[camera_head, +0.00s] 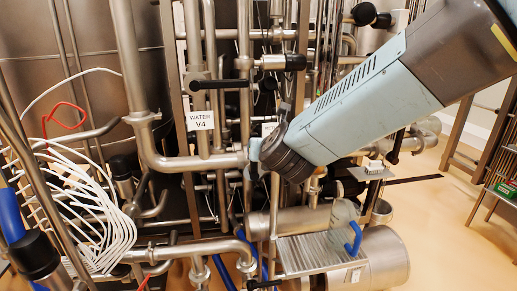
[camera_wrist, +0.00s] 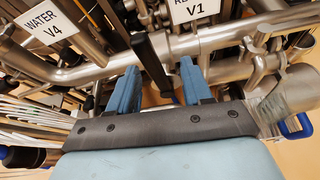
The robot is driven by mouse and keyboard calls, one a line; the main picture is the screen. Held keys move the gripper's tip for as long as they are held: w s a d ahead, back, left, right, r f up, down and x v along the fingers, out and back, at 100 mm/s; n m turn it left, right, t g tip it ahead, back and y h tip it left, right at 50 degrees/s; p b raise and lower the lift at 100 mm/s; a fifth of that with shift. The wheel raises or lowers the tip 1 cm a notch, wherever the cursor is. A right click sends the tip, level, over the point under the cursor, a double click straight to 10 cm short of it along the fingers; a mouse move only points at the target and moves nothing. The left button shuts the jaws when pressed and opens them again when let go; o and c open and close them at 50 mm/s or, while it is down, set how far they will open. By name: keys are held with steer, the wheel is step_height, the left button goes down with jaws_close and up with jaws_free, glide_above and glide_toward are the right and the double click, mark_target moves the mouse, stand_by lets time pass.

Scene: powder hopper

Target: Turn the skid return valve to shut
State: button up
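A black lever handle (camera_wrist: 150,58) shows in the wrist view on a steel pipe, beside a white label (camera_wrist: 195,10) whose top line is cut off and reads "RE…" above "V1". My gripper (camera_wrist: 160,72) is open, with its two blue fingers on either side of the handle. Gaps show between the handle and both fingers, so it does not look gripped. The handle's lower end lies near the dark gripper body; I cannot tell whether they touch. In the head view my gripper (camera_head: 254,160) is at the pipes, and my arm hides the lever and most of the V1 label.
A "WATER V4" label (camera_head: 200,120) hangs left of my gripper; it also shows in the wrist view (camera_wrist: 45,25). A black lever (camera_head: 220,84) is above it. Pipes crowd around my gripper. White hoses (camera_head: 95,210) hang at left. Open floor (camera_head: 440,235) lies at right.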

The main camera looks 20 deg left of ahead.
steer(key=v, duration=0.8)
steer(key=shift+s+d, duration=0.2)
steer(key=shift+s, duration=0.05)
stand_by(0.5)
